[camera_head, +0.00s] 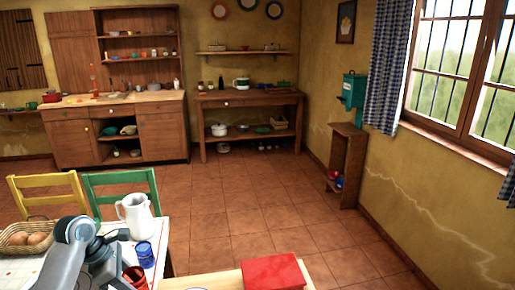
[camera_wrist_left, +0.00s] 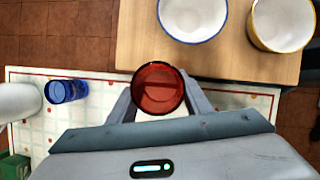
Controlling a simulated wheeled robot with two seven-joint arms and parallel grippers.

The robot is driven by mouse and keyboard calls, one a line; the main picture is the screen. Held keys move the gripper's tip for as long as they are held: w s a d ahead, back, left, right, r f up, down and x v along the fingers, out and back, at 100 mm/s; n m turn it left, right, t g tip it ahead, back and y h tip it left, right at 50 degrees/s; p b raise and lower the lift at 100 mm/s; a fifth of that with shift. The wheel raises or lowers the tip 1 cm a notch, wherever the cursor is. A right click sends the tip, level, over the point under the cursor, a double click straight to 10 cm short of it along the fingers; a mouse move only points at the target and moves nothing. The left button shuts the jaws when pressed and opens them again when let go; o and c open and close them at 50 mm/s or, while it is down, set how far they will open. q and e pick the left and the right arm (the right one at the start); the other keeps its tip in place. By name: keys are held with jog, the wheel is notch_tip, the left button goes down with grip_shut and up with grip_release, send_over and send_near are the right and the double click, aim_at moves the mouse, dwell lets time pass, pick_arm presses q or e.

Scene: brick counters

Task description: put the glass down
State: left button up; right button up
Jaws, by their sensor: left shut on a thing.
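A red see-through glass (camera_wrist_left: 158,88) sits between the two fingers of my left gripper (camera_wrist_left: 158,98), which is shut on it. In the wrist view I look down into its round rim; its base is hard to make out. In the head view the red glass (camera_head: 136,277) shows low, partly hidden by my gripper, over the right part of the white tablecloth (camera_head: 178,236). I cannot tell whether it touches the table. A blue glass (camera_head: 145,254) stands apart from it on the cloth, and also shows at left in the wrist view (camera_wrist_left: 67,91). My right gripper is not in view.
A white pitcher (camera_head: 138,217) and an egg basket (camera_head: 17,240) are on the clothed table. A wooden table (camera_wrist_left: 135,45) adjoins it, with two bowls (camera_wrist_left: 193,16) and a red box (camera_head: 272,272). Green (camera_head: 122,183) and yellow (camera_head: 46,183) chairs stand behind.

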pick_arm(q)
jog(key=s+d+r+m+g, duration=0.1)
jog(key=d+r+m+g, duration=0.1)
jog(key=d+r+m, duration=0.35)
jog(key=s+d+r+m+g, duration=0.2)
jog(key=d+m+g, duration=0.1)
jog(key=d+m, duration=0.45)
jog(key=s+d+m+g+y, duration=0.1)
jog(key=s+m+y, duration=0.3)
jog(key=s+m, duration=0.6)
jog(key=shift+s+g, duration=0.3)
jog(key=shift+s, duration=0.1)
jog(key=shift+r, duration=0.1)
